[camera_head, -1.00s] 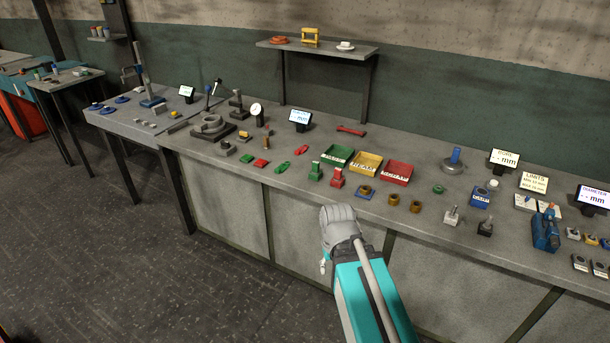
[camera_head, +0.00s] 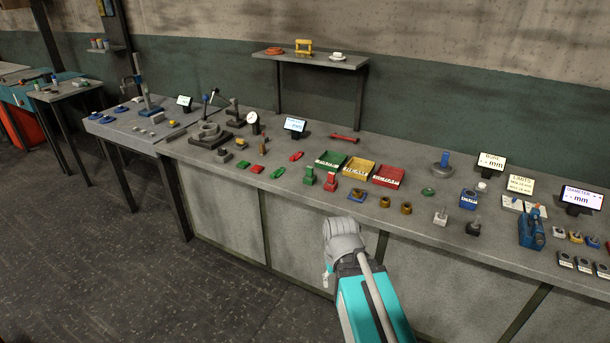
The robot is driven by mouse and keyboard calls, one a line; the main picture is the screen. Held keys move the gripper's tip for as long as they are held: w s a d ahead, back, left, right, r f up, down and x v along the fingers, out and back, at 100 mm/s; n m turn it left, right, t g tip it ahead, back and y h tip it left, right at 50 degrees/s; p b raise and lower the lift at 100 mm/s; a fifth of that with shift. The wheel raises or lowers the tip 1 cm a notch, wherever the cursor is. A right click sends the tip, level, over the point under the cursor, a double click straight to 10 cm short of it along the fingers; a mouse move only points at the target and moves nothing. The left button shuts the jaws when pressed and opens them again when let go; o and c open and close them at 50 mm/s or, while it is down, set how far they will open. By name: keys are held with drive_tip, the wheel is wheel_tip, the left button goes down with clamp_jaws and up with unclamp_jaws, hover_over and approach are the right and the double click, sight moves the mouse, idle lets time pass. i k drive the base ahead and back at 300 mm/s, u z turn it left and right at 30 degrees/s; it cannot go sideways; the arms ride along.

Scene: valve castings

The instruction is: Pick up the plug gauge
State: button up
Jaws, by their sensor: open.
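I cannot tell for sure which piece is the plug gauge at this size. A blue upright handle on a round grey base (camera_head: 441,162) stands on the right half of the long bench (camera_head: 400,212). A red bar-shaped tool (camera_head: 344,138) lies toward the back. A small brown upright piece (camera_head: 262,147) stands near the dial gauge on the left. My gripper (camera_head: 326,279) shows only as a small tip below my wrist, in front of the bench's front face and below its top. It is open and apart from every bench object; most of it is hidden.
Green (camera_head: 331,159), yellow (camera_head: 357,168) and red (camera_head: 387,177) trays sit mid-bench, with green and red stamp-like pieces before them. Small castings, displays and a blue fixture (camera_head: 531,230) crowd the right. The floor at left is clear.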

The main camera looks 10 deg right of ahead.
sight(310, 170)
drive_tip(key=z, duration=0.1)
drive_tip(key=i, duration=0.95)
drive_tip(key=u, duration=0.05)
